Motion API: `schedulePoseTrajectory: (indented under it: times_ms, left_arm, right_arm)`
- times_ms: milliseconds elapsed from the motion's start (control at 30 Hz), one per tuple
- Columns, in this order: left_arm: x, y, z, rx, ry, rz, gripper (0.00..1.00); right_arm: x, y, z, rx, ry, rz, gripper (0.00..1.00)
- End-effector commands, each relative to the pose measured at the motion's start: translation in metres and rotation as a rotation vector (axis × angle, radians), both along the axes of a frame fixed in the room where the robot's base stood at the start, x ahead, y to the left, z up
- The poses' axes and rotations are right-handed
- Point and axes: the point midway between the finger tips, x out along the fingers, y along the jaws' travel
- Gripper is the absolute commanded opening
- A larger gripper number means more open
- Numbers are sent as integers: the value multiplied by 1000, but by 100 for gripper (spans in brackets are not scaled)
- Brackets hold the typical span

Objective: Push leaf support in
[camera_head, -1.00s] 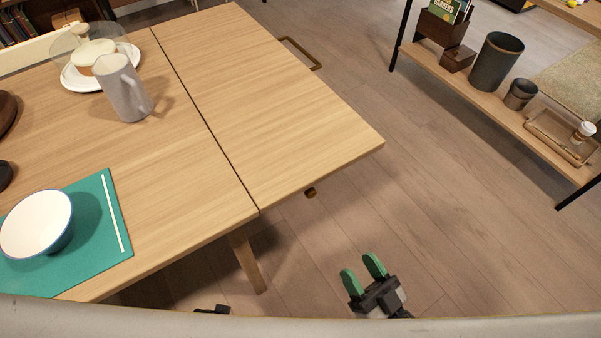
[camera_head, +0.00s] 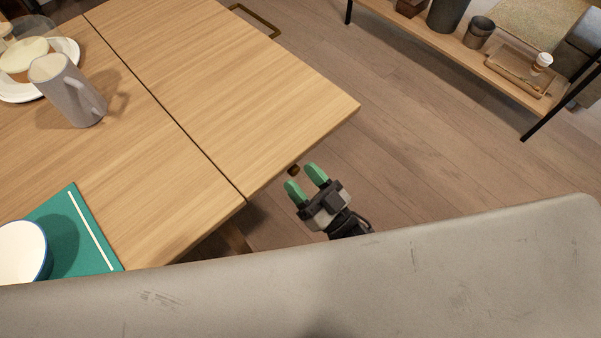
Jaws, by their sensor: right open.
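The wooden table leaf (camera_head: 235,75) lies level with the main tabletop (camera_head: 150,165), with a dark seam between them. A small brown knob-like end (camera_head: 293,170), apparently of the leaf support, shows just under the leaf's near edge; the rest is hidden beneath the leaf. My right gripper (camera_head: 304,179) is open and empty, its green fingertips close to this end. I cannot tell whether they touch it. My left gripper is not in view.
A brass-coloured loop (camera_head: 255,20) shows beyond the leaf's far edge. A grey pitcher (camera_head: 68,92), a bowl (camera_head: 20,252) and a teal mat (camera_head: 80,245) are on the tabletop. A low shelf (camera_head: 450,45) stands at upper right, with clear floor before it.

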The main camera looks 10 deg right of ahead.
Motion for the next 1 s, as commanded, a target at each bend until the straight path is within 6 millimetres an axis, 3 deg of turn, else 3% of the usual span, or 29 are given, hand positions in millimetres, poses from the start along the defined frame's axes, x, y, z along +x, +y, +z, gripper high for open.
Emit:
schedulePoseTrajectory:
  times_ms: [400,733,1000]
  left_arm:
    - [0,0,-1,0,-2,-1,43]
    - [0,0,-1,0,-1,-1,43]
    - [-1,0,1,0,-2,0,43]
  right_arm:
    - [7,5,3,-1,1,0,51]
    - [7,5,3,-1,1,0,1]
    - [1,14,4,2,4,2,0]
